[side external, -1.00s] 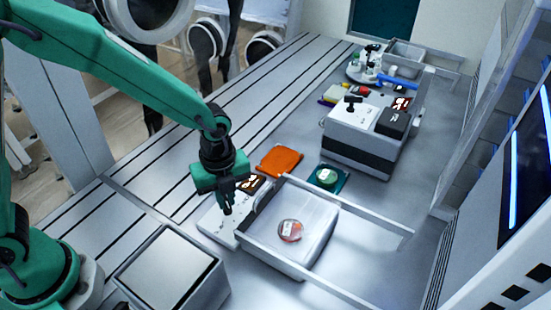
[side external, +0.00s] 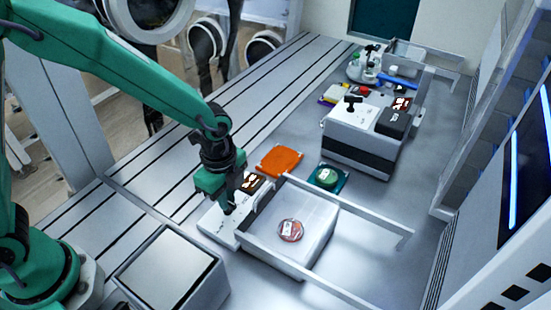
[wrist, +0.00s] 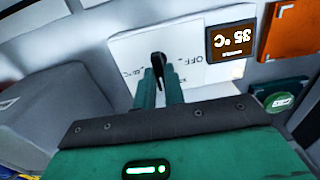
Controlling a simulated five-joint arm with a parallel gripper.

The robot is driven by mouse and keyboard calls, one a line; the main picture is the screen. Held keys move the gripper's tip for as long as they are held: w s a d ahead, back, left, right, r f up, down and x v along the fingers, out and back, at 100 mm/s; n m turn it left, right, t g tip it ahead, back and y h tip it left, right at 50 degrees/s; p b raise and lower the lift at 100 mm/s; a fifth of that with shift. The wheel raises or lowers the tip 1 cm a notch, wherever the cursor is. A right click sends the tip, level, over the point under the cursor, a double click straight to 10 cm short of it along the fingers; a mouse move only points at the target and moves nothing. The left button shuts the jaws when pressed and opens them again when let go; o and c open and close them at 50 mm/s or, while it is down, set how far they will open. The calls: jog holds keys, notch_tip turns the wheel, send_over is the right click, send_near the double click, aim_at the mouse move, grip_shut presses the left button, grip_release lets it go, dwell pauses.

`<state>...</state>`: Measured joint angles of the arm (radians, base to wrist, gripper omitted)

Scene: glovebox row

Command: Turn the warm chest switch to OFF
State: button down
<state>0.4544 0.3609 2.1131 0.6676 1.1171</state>
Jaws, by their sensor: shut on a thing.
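The warm chest's white switch panel (wrist: 130,48) fills the top middle of the wrist view, with its lettering upside down. A dark display on it (wrist: 230,42) reads 35 °C. The black switch lever (wrist: 158,63) stands between an OFF mark on its right and a °C mark on its left. My gripper (wrist: 160,88) has its two green fingers shut on the lever. In the side view my gripper (side external: 228,208) is low over the panel (side external: 214,225), and the lever is hidden there. Which mark the lever points to is unclear.
A clear-walled bin (side external: 265,252) with a round dish (side external: 290,230) adjoins the panel. An orange tray (side external: 280,161) and a green round item (side external: 326,177) lie beyond. A second box (side external: 362,140) with its own black switch stands farther back. A grey block (side external: 170,268) stands in front.

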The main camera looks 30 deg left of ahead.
dwell(0.3)
jog(key=c, duration=1.5)
grip_release()
jog(key=shift+r, duration=0.1)
jog(key=shift+r, duration=3.85)
jog(key=shift+a, duration=0.1)
jog(key=shift+a+r, duration=0.15)
jog(key=shift+r, duration=0.1)
jog(key=s+a+r+n+t, duration=0.2)
jog(key=s+a+r+n, duration=0.2)
jog(key=a+n, duration=0.1)
jog(key=s+a+r+n+t, duration=0.1)
jog(key=s+a+r+n, duration=0.2)
jog(key=n, duration=0.4)
jog(key=s+a+r+n+t, duration=0.2)
jog(key=s+a+r+n, duration=0.2)
jog(key=a+n, duration=0.2)
jog(key=shift+s+a+r+t, duration=0.15)
jog(key=shift+s+a+r, duration=0.05)
jog(key=shift+a, duration=0.35)
jog(key=shift+s+a+r+t, duration=0.15)
jog(key=shift+s+a, duration=0.05)
jog(key=shift+a, duration=0.35)
